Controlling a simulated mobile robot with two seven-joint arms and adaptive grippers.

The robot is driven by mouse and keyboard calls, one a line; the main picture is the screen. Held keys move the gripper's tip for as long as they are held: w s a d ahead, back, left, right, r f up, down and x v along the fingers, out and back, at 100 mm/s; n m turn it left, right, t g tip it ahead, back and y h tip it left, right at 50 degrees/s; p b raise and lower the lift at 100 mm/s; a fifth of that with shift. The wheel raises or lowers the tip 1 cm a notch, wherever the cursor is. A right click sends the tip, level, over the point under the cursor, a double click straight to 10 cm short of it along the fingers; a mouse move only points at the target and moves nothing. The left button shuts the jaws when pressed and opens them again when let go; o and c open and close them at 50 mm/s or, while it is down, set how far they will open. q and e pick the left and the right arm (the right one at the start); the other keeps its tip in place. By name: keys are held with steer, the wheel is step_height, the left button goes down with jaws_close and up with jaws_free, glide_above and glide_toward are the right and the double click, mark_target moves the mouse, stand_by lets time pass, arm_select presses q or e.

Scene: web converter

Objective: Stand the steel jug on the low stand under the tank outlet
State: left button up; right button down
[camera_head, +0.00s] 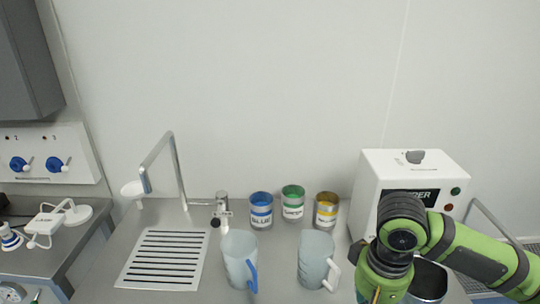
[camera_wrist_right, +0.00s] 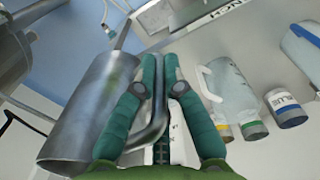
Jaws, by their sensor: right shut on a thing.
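The steel jug (camera_wrist_right: 92,115) fills the left of the right wrist view, tilted in the picture. Its handle (camera_wrist_right: 158,105) runs between the green fingers of my right gripper (camera_wrist_right: 160,75), which is shut on it. In the head view, part of the steel jug (camera_head: 429,281) shows at the bottom right beside my right arm, which hides the gripper there. My left gripper is not in view. I cannot make out the low stand or the tank outlet for certain in either view.
On the steel counter stand a blue-handled jug (camera_head: 239,262), a white-handled jug (camera_head: 314,262) and blue (camera_head: 261,211), green (camera_head: 293,204) and yellow (camera_head: 326,212) labelled cans. A white machine (camera_head: 372,190) stands behind my right arm. A slotted drain (camera_head: 166,258) lies left, below a bent tap (camera_head: 176,165).

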steer(key=shift+w+d, duration=0.1)
steer(key=shift+d, duration=0.1)
step_height(320, 180, down, 4)
steer(key=b, duration=0.4)
steer(key=shift+f, duration=0.1)
steer(key=shift+f+b, duration=0.4)
steer(key=shift+b, duration=0.05)
steer(key=shift+s, duration=0.2)
steer(key=shift+w+r, duration=0.1)
